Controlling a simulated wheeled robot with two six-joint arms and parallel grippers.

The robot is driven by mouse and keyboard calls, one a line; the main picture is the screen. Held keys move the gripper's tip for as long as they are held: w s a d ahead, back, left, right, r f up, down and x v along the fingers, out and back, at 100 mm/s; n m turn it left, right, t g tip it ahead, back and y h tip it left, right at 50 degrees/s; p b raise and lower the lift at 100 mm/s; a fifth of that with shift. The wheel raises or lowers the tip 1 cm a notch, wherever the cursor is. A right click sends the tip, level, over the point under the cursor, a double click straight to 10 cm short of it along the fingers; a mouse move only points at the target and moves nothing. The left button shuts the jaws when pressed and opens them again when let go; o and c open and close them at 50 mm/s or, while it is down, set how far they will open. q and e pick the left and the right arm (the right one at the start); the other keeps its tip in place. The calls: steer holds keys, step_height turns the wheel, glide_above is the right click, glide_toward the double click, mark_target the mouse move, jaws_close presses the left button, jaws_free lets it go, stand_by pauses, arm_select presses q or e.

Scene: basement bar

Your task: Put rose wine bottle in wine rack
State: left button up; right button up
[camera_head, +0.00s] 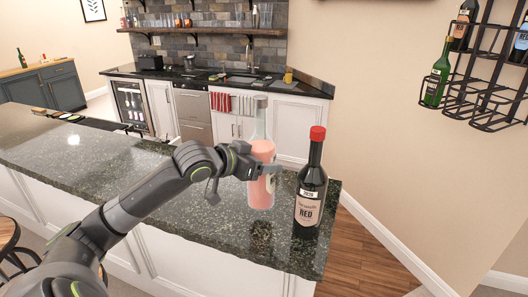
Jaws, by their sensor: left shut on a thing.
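The rose wine bottle (261,190), clear with pink liquid, is upright at the right end of the dark granite counter. My left gripper (268,170) is shut on its middle. I cannot tell whether the bottle's base touches the counter. The black wine rack (487,92) is on the wall at the upper right. It holds a green bottle (438,75) at its left and dark bottles with red-wine labels, partly cut off by the frame edge. My right gripper is not in view.
A dark red wine bottle (311,188) with a red cap stands on the granite counter (130,180), just right of the rose bottle. Bare wall and wood floor (358,255) lie between the counter's end and the rack. A stool (12,240) is at the lower left.

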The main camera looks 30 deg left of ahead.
arm_select(q)
steer(key=f, duration=0.1)
steer(key=f+p, duration=0.1)
steer(key=f, duration=0.1)
steer(key=shift+w+d+f, duration=0.15)
steer(key=shift+w+f, duration=0.05)
steer(key=shift+f, duration=0.55)
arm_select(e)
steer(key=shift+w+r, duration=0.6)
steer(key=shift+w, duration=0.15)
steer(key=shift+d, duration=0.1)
arm_select(q)
steer(key=o, duration=1.4)
steer(key=shift+f, duration=0.25)
steer(key=o, duration=0.5)
steer(key=shift+s, duration=0.15)
steer(key=shift+c, duration=0.2)
steer(key=shift+r, duration=0.1)
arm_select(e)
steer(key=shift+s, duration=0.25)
